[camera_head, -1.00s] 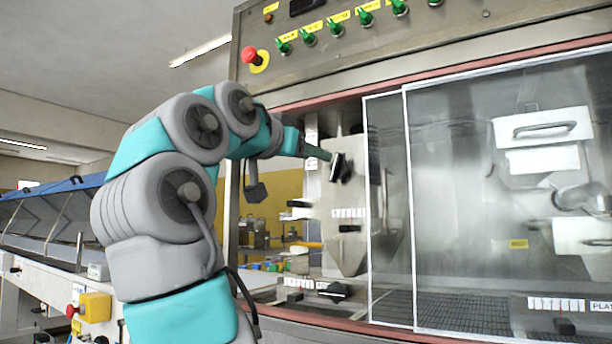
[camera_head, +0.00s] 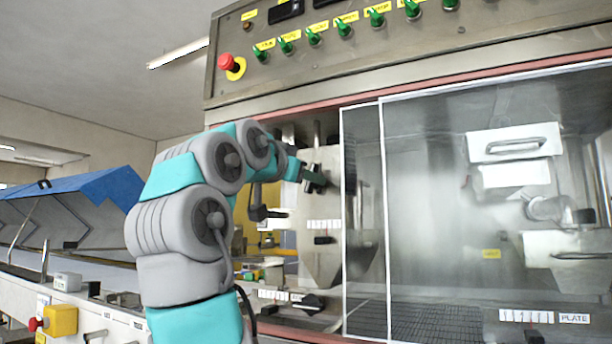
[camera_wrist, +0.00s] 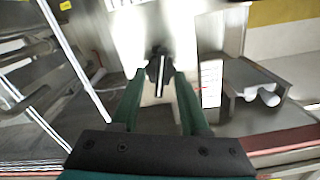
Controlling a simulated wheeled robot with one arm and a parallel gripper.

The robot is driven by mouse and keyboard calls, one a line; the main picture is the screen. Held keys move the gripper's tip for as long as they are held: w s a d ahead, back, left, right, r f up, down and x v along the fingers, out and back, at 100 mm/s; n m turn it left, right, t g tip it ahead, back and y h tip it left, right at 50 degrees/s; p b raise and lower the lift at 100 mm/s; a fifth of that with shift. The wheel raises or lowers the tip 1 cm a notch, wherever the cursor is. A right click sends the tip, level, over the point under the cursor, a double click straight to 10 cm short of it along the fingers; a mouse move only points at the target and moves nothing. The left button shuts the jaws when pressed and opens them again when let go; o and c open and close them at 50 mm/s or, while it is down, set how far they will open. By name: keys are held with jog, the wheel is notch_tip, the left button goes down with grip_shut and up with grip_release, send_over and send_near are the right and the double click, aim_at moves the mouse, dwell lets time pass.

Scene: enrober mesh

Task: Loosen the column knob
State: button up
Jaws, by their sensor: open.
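A black knob with a white line (camera_wrist: 159,68) sits on the bright metal column plate in the wrist view. My gripper (camera_wrist: 160,84) is open, with its two green fingers on either side of the knob. I cannot tell whether the fingers touch it. In the head view the dark knob (camera_head: 318,180) is at the upper part of the column, partly hidden by my gripper (camera_head: 306,174), which reaches it from the left.
A clear sliding panel (camera_head: 365,220) stands just right of the column. Below are a small black knob (camera_head: 323,240) by a scale and a larger black knob (camera_head: 308,302). Above are green switches (camera_head: 314,38) and a red emergency button (camera_head: 227,62). A blue-covered conveyor (camera_head: 95,192) is left.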

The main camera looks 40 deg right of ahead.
grip_shut()
jog(key=shift+n+b, duration=0.4)
jog(key=shift+b, duration=0.05)
dwell(0.3)
jog(key=shift+n+b, duration=0.5)
jog(key=shift+n, duration=0.9)
